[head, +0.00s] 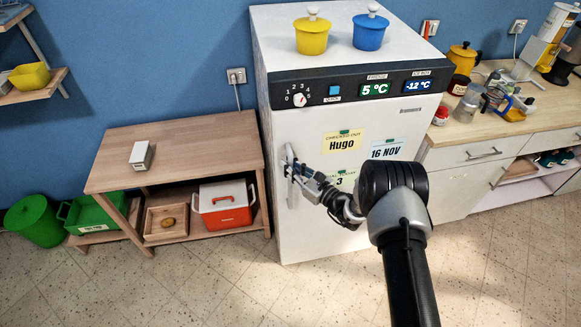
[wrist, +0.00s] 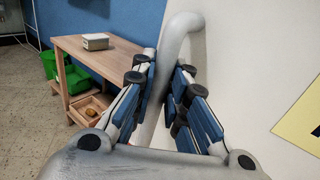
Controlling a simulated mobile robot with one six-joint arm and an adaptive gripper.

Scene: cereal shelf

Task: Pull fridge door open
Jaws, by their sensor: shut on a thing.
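The white fridge (head: 330,215) stands against the blue wall, and its door (head: 385,118) looks closed in the head view. Its grey bar handle (head: 290,160) is upright on the door's left side. In the wrist view the handle (wrist: 178,35) curves down between my fingers. My gripper (head: 300,178) is at the handle, with a finger on either side of it. It is shut on the handle, as the wrist view (wrist: 165,95) also shows.
A wooden table (head: 180,145) stands left of the fridge, with a red-and-white cooler (head: 224,204) on its lower shelf. A counter (head: 510,130) with jars stands to the right. A yellow pot (head: 311,37) and a blue pot (head: 369,32) sit on the fridge. Tiled floor lies clear in front.

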